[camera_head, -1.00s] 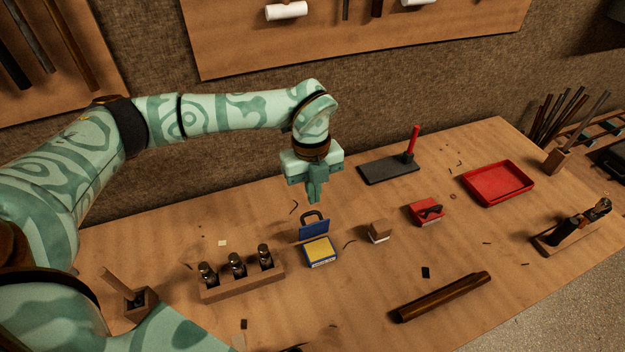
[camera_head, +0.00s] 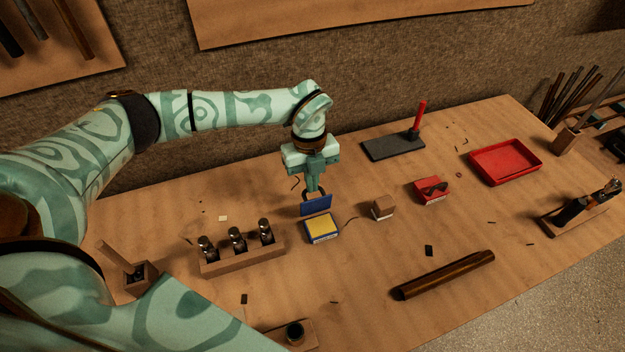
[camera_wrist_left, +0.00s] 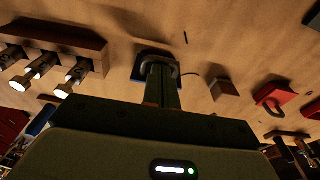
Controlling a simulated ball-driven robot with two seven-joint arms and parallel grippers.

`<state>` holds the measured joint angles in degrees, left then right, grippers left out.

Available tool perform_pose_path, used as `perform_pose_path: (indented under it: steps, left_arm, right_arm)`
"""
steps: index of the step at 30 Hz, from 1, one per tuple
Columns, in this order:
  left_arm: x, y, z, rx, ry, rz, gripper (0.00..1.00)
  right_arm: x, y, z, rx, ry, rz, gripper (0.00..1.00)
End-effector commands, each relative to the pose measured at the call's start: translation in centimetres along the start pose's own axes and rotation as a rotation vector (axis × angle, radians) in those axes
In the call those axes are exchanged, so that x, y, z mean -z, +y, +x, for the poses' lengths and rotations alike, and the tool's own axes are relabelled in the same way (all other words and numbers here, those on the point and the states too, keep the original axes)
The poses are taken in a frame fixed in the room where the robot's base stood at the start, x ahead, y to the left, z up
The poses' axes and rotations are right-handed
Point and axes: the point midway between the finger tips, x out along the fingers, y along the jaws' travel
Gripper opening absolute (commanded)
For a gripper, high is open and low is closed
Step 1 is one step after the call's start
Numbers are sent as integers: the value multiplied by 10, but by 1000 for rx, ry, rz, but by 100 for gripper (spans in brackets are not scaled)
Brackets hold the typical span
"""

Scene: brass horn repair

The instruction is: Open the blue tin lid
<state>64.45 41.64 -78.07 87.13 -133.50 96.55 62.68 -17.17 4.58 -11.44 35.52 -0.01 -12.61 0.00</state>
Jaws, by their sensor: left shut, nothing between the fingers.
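The blue tin (camera_head: 322,229) stands on the workbench with a yellow surface showing inside. Its blue lid (camera_head: 316,206) is raised at the back edge and stands roughly upright, with a dark loop handle partly hidden behind the gripper. My left gripper (camera_head: 313,189) is shut and empty, pointing down just above and behind the lid; I cannot tell whether it touches the handle. In the left wrist view the gripper (camera_wrist_left: 161,72) covers much of the blue tin (camera_wrist_left: 148,57). My right gripper is not in view.
A wooden rack (camera_head: 243,258) with several bottles stands left of the tin. A wooden block (camera_head: 382,208) and a red tin (camera_head: 431,190) stand to its right. Farther off are a dark plate (camera_head: 393,147) and a red tray (camera_head: 505,161). A dark rod (camera_head: 443,275) lies in front.

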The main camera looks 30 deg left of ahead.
Motion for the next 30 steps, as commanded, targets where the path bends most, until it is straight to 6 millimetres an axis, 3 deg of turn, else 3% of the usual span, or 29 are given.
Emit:
perform_pose_path:
  steps: [6, 12, 22, 30]
  left_arm:
    - [-18, -1, 6, 2, 164, -5, 0]
    - [-27, 0, 7, 3, 177, 0, 0]
    - [-26, 0, 7, 2, 176, 0, 0]
    - [-15, 0, 3, 3, 176, 2, 0]
  right_arm:
    - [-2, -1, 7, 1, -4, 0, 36]
    - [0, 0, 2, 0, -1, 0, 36]
    - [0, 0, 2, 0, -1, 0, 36]
    - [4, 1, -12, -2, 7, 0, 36]
